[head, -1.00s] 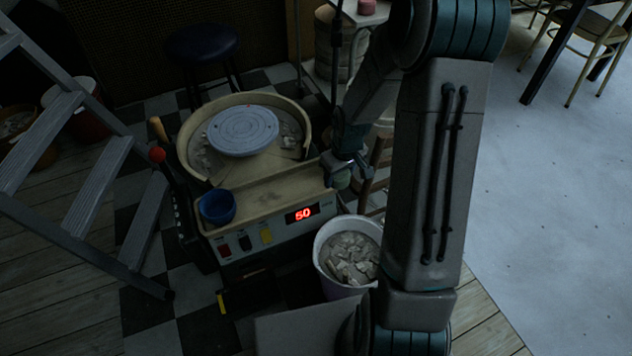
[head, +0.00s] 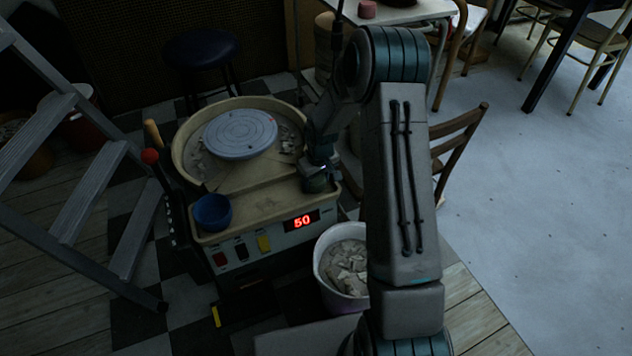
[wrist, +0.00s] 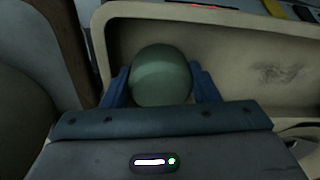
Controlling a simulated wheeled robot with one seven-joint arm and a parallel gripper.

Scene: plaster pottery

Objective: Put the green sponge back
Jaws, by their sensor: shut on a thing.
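The green sponge (wrist: 160,75) is a rounded, dull green piece in the wrist view, held between the two blue fingers of my gripper (wrist: 162,84). In the head view my gripper (head: 317,180) is over the right end of the pottery wheel's tray (head: 262,195). The sponge is dark and hard to separate from the gripper there. In the wrist view the sponge is over the tray's corner, inside the pale rim (wrist: 103,45). I cannot tell whether it touches the tray floor.
A blue bowl (head: 212,211) stands at the tray's left end. The grey wheel head (head: 240,133) is behind the tray. A white bucket of plaster scraps (head: 343,266) stands in front at the right. A stepladder (head: 88,190) is at left, a wooden chair (head: 459,150) at right.

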